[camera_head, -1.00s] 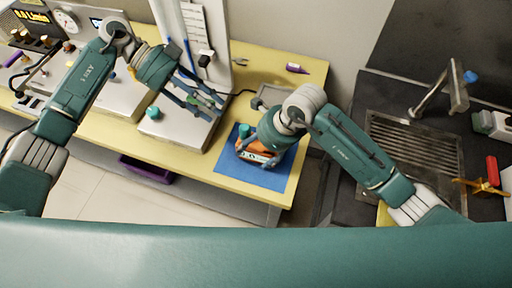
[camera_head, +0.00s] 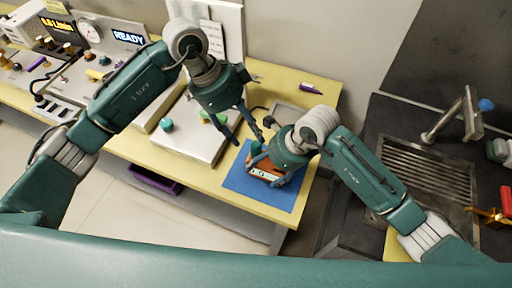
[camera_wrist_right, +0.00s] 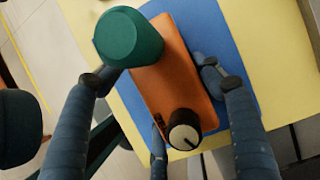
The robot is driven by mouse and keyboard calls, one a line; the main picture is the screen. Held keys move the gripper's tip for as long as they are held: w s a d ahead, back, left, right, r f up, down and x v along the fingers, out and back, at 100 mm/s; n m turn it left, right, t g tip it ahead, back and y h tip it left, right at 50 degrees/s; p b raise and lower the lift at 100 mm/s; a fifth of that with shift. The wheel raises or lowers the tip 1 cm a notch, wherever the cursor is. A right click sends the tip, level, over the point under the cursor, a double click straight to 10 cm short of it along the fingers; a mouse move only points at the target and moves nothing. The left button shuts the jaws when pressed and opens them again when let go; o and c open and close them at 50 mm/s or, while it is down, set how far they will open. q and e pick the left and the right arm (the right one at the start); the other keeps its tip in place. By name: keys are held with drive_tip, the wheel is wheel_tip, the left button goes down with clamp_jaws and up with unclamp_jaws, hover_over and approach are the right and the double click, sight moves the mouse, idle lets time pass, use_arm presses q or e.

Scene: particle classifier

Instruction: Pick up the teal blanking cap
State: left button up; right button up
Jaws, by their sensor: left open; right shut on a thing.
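A teal cap (camera_head: 256,147) sits at one end of an orange handheld device (camera_head: 264,167). In the right wrist view the teal cap (camera_wrist_right: 128,38) is large, at the upper end of the orange device (camera_wrist_right: 175,75). My right gripper (camera_head: 265,174) is shut on the device's sides, one finger on each side in the wrist view (camera_wrist_right: 154,80). My left gripper (camera_head: 247,141) is open and empty, fingers pointing down just above and beside the cap. Contact cannot be told.
The device is over a blue mat (camera_head: 240,183) on the yellow table (camera_head: 200,172). The white box (camera_head: 190,145) stands left of the mat. A purple marker (camera_head: 311,89) lies at the back. A sink (camera_head: 425,175) is at right.

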sight(253, 143)
use_arm(q)
drive_tip(key=x, duration=0.6)
drive_tip(key=shift+s+a+f, duration=0.1)
drive_tip(key=shift+s+f, duration=0.05)
drive_tip(key=shift+f, duration=0.1)
drive_tip(key=shift+r, duration=0.1)
drive_tip(key=c, duration=1)
